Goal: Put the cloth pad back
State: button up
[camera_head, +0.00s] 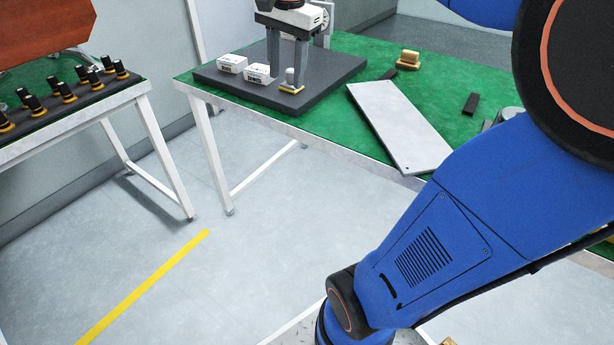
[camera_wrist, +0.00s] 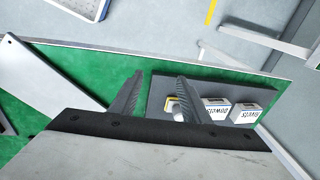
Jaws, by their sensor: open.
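A small pad with a yellowish edge and a pale grey knob (camera_head: 291,87) sits on the dark board (camera_head: 225,83), near its front right part. I take it for the cloth pad, but it is too small to be sure. My gripper (camera_head: 286,68) is open, its two grey fingers pointing down over the board close to the pad. In the wrist view the pad (camera_wrist: 170,103) shows between the fingers (camera_wrist: 158,88), nearer the right finger, which partly covers it. Nothing is held. I cannot tell the exact height of the fingertips.
Two white lettered boxes (camera_head: 232,63) stand left of the pad. A grey plate (camera_head: 399,125) lies on the green table (camera_head: 440,73), with a tan block (camera_head: 408,59) and a black block (camera_head: 470,103) beyond it. A rack of black-handled items (camera_head: 70,94) stands left.

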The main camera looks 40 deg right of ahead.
jog(key=s+a+f+n+t, duration=0.1)
jog(key=s+a+f+n, duration=0.2)
jog(key=s+f+n, duration=0.3)
jog(key=s+a+f+n+t, duration=0.1)
jog(key=s+a+f+n, duration=0.3)
jog(key=s+f+n, duration=0.3)
jog(key=s+f, duration=0.3)
jog(key=s, duration=0.1)
jog(key=shift+s+f+n+t, duration=0.25)
jog(key=shift+s+n+t, duration=0.05)
jog(key=shift+s+t, duration=0.1)
